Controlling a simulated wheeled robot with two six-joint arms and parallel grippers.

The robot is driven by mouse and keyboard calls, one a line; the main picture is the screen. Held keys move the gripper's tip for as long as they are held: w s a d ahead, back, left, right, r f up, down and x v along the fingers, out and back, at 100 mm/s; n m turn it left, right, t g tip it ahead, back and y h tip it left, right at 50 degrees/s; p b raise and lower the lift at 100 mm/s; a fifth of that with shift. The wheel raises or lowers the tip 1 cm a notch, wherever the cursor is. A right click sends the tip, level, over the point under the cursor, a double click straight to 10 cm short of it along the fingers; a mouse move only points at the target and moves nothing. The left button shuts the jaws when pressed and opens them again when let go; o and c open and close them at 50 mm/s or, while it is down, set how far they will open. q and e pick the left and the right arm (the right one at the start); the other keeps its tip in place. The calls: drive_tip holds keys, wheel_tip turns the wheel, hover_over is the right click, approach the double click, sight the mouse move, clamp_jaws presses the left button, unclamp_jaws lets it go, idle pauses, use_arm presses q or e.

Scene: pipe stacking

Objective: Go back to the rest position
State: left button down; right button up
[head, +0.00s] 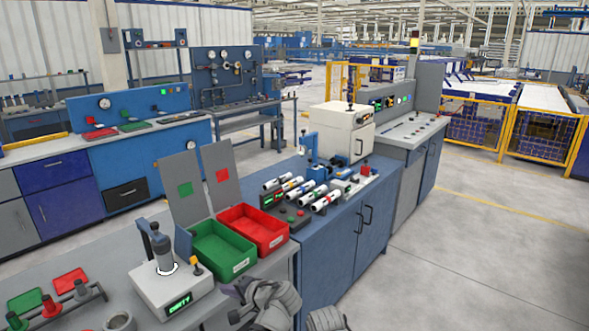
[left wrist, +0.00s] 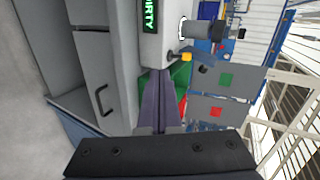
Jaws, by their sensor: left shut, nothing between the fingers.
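My left gripper (head: 240,292) is at the bottom middle of the head view, in front of the bench edge and below the green bin. In the left wrist view its two dark fingers (left wrist: 160,90) lie together, with nothing between them. My right gripper's fingers do not show. A small grey piece at the bottom edge of the head view looks like part of my arm. A white testing device (head: 172,290) stands on the bench left of my gripper; its green display reads "DIRTY". A dark grey upright cylinder (head: 164,250) stands on it with a lit white ring at its foot.
A green bin (head: 217,268) and a red bin (head: 268,243) stand behind the gripper. Several white pipes (head: 325,200) with coloured bands lie farther back on the blue bench. A rack (head: 50,308) is at lower left. The floor (head: 450,250) at right is clear.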

use_arm(q)
drive_tip(key=s+d+f+n+g+h+p, duration=0.1)
drive_tip(key=s+d+f+g+h+p, duration=0.1)
drive_tip(key=s+d, duration=0.5)
drive_tip(key=s+d+f+n+g+h+p, duration=0.1)
drive_tip(key=s+d+f+g+h+p, duration=0.1)
drive_tip(key=s+d+f+g+h, duration=0.2)
drive_tip(key=s+d+g+h, duration=0.1)
drive_tip(key=s+d+h, duration=0.2)
drive_tip(key=s, duration=0.3)
drive_tip(key=shift+s+d, duration=0.3)
drive_tip(key=shift+d, duration=0.15)
